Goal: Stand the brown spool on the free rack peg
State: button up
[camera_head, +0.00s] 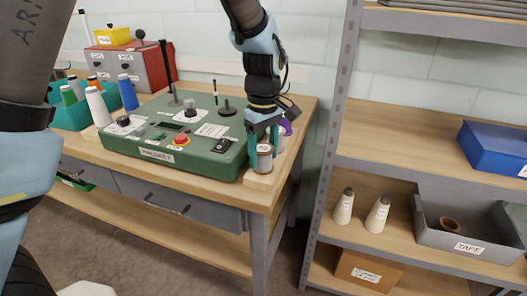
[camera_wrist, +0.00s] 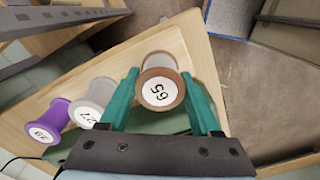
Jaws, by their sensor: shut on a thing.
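The brown spool (camera_head: 264,160) has a white top label reading 65 in the wrist view (camera_wrist: 160,92). My gripper (camera_head: 264,146) has its teal fingers closed on either side of it. The spool is upright over the near end of the wooden rack (camera_head: 258,181). The free peg is hidden, and I cannot tell whether the spool rests on the rack. A grey spool (camera_wrist: 92,100) and a purple spool (camera_wrist: 48,120) stand in line beside it; the purple one also shows in the head view (camera_head: 287,127).
A green machine (camera_head: 180,140) with knobs and a red button sits left of the rack on the wooden table. A teal bin (camera_head: 70,118) of cones and a red box (camera_head: 150,65) stand farther left. Metal shelving (camera_head: 328,150) with cones and bins stands to the right.

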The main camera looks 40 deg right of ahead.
jog(key=shift+f, duration=0.2)
jog(key=o, duration=1.2)
